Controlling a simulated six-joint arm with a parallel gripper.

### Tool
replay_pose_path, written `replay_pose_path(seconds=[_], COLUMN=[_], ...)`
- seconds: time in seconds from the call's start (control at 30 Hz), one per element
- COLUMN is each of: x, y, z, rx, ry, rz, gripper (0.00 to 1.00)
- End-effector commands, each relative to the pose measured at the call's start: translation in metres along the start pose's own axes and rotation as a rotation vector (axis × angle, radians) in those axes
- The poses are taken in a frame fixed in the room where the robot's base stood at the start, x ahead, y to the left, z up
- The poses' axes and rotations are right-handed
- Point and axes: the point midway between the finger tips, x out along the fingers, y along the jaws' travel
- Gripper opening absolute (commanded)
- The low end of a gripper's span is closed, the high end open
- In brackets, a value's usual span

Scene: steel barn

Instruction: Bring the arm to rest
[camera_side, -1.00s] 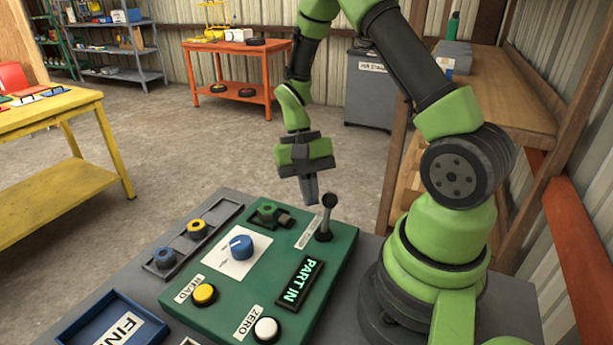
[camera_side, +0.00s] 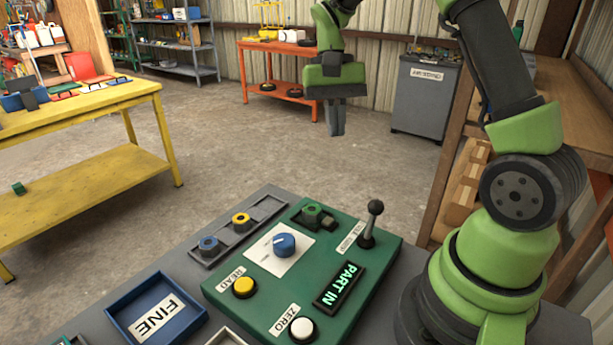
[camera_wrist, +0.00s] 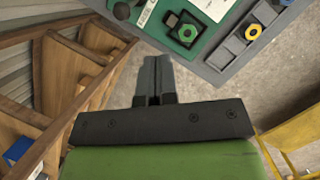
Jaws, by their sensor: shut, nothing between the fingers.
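My gripper (camera_side: 337,131) hangs in the air with its fingers together and pointing down, empty. In the side view it is well above and behind the green control panel (camera_side: 225,290). In the wrist view the shut fingertips (camera_wrist: 156,62) show with the panel (camera_wrist: 207,40) beyond them at the top. The panel carries a blue knob (camera_side: 285,244), a black lever (camera_side: 371,222), a yellow button (camera_side: 245,287), a white button (camera_side: 302,328) and a display (camera_side: 340,285) reading "PART IN". A green part (camera_side: 312,213) sits at the panel's far edge.
A grey rack (camera_side: 268,212) beside the panel holds a yellow ring (camera_side: 241,219) and a blue ring (camera_side: 208,244). A blue tray (camera_side: 118,306) marked "FINE" stands in front. A yellow table (camera_side: 150,92) is at left, wooden shelving (camera_side: 445,195) at right. Open floor lies behind.

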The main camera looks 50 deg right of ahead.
Motion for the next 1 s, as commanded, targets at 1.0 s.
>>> replay_pose_path(seconds=[1.0], x=[-0.034], y=[0.026], z=[0.195], rx=[-0.552], ry=[0.747], rz=[-0.473], gripper=[0.0])
